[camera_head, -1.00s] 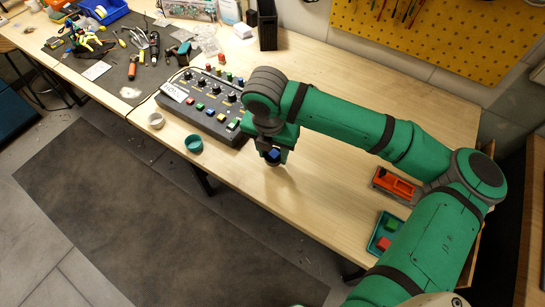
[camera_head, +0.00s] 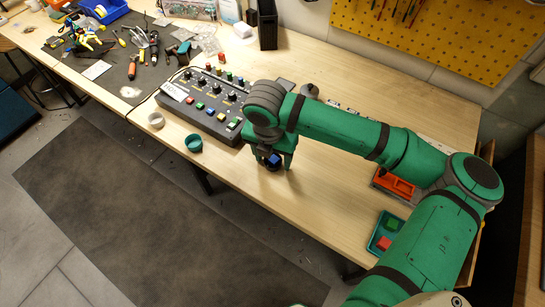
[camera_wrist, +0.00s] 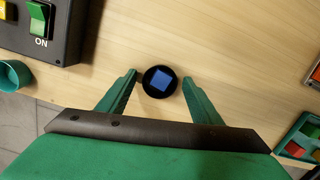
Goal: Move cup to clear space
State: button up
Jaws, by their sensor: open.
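A small dark round cup (camera_wrist: 158,93) with a blue block (camera_wrist: 161,77) inside stands between my fingers in the wrist view. In the head view the dark cup (camera_head: 271,167) appears upright on the bench (camera_head: 320,195) near its front edge. My gripper (camera_wrist: 160,78) is open, one finger on each side of the cup, with visible gaps. It also shows in the head view (camera_head: 272,161). A teal cup (camera_head: 194,144) and a white cup (camera_head: 156,120) stand farther left at the front edge.
A dark control box (camera_head: 205,104) with knobs and switches lies left of my gripper. A teal tray (camera_head: 374,243) with red and green blocks and an orange-red container (camera_head: 394,184) are at the right. The wood around the dark cup is bare.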

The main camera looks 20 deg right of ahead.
notch_tip(320, 180, up, 12)
jog(key=s+a, duration=0.1)
jog(key=shift+r, duration=0.15)
dwell(0.3)
dwell(0.4)
